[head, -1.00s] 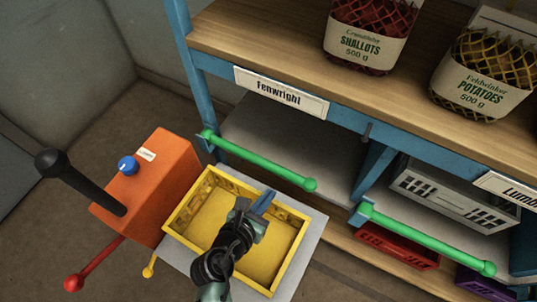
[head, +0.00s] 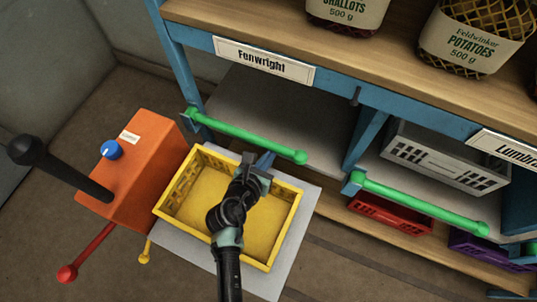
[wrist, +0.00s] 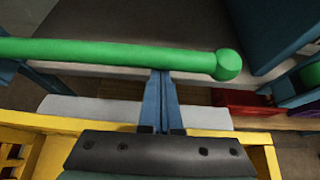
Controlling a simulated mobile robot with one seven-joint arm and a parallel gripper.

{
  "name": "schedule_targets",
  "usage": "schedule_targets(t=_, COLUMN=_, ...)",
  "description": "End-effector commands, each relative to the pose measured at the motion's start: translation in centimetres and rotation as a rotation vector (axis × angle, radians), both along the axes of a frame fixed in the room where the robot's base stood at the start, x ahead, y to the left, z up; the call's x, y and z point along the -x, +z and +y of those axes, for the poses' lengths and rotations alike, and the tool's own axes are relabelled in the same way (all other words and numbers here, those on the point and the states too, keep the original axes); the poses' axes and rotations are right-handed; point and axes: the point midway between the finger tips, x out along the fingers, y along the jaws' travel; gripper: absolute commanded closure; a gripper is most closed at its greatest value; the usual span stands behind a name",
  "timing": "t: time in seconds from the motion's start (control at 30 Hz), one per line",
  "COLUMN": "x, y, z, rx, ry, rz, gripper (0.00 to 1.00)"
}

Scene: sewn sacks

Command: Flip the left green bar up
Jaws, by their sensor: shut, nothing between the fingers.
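The left green bar (head: 248,136) runs across the front of the left shelf opening under the Fenwright label, and its right end is a round knob. My gripper (head: 267,158) is shut and empty, just in front of and below the bar's right part. In the wrist view the green bar (wrist: 110,52) crosses the upper part of the picture. The shut fingertips (wrist: 160,75) reach its lower edge, left of the knob. I cannot tell whether they touch it. A second green bar (head: 420,203) sits to the right.
A yellow crate (head: 285,225) lies under my arm on a grey surface. An orange box (head: 150,180) with a black handle and coloured levers stands to the left. Blue posts (head: 364,135) frame the shelf. A grey crate (head: 450,168) and a red crate (head: 390,213) are on the right.

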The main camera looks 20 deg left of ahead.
Motion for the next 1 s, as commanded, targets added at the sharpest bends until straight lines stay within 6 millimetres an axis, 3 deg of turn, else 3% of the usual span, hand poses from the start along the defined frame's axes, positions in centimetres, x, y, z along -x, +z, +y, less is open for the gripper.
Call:
schedule_targets(t=0.47, x=0.0, y=2.9, z=0.1, rx=0.093, ry=0.002, rz=0.001, gripper=1.00)
schedule_targets(t=0.67, x=-0.1, y=5.8, z=0.3, rx=0.188, ry=0.003, rz=0.003, gripper=1.00)
schedule_targets(t=1.0, x=-0.2, y=12.3, z=1.9, rx=0.462, ry=0.005, rz=0.010, gripper=1.00)
